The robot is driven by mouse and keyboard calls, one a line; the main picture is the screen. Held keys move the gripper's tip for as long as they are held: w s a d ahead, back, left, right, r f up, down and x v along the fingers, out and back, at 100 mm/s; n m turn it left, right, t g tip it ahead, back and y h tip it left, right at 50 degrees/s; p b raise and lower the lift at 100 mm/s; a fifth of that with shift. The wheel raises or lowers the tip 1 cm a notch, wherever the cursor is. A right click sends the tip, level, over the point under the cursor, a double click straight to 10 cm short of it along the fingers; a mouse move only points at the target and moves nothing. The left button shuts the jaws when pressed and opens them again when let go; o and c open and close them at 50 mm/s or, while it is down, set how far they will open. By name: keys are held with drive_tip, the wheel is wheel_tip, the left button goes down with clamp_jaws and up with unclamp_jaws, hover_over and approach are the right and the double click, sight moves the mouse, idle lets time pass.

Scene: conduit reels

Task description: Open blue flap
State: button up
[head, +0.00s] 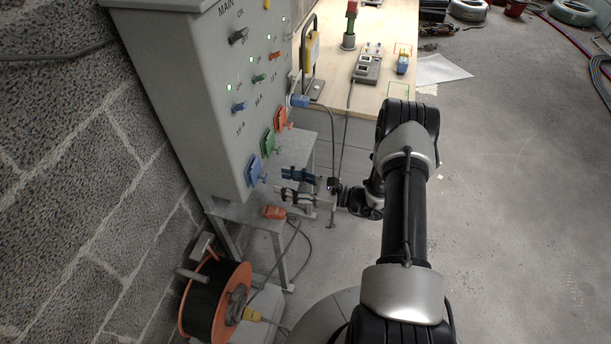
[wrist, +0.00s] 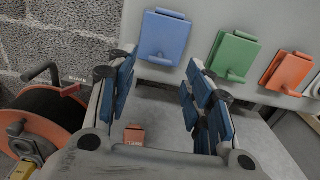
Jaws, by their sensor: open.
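The blue flap (head: 252,172) is on the lower front of the grey cabinet (head: 190,90), at the left end of a row with a green and an orange flap. In the wrist view the blue flap (wrist: 164,36) looks down over its socket, with a small tab at its lower edge. My gripper (head: 284,184) is open and empty, just in front of the blue flap and apart from it. In the wrist view my gripper (wrist: 158,68) has its blue-padded fingers spread, below the flap and to either side of it.
The green flap (wrist: 234,55) and orange flap (wrist: 287,71) are close to the right. An orange connector (head: 275,212) lies on the grey shelf below. An orange cable reel (head: 205,310) stands by the block wall. A wooden table (head: 345,25) with devices is behind.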

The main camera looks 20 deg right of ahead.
drive_tip(key=p+v, duration=0.2)
drive_tip(key=v, duration=1.1)
drive_tip(key=s+a+r+n+g+h+p, duration=0.1)
drive_tip(key=a+r+n+g, duration=0.4)
drive_tip(key=r, duration=0.3)
drive_tip(key=s+a+r+n+g, duration=0.1)
drive_tip(key=a+r+n+g, duration=0.45)
drive_tip(key=r, duration=0.25)
drive_tip(key=s+a+r+n+g+h+p, duration=0.1)
drive_tip(key=s+a+r+n+h, duration=0.3)
drive_tip(key=s+r+n+h, duration=0.5)
drive_tip(key=shift+s+a+r+n+p, duration=0.25)
drive_tip(key=shift+s+r+n+p, duration=0.5)
drive_tip(key=shift+r, duration=1.65)
drive_tip(key=shift+s+b, duration=0.2)
drive_tip(key=shift+b, duration=0.15)
drive_tip(key=s+r+n+t+h, duration=0.3)
drive_tip(key=s+r+n+t, duration=0.1)
drive_tip(key=s+n, duration=0.1)
drive_tip(key=shift+s+d+r+h, duration=0.2)
drive_tip(key=shift+s+r+h, duration=0.2)
drive_tip(key=shift+s, duration=0.4)
drive_tip(key=shift+f+t, duration=0.15)
drive_tip(key=shift+t, duration=0.1)
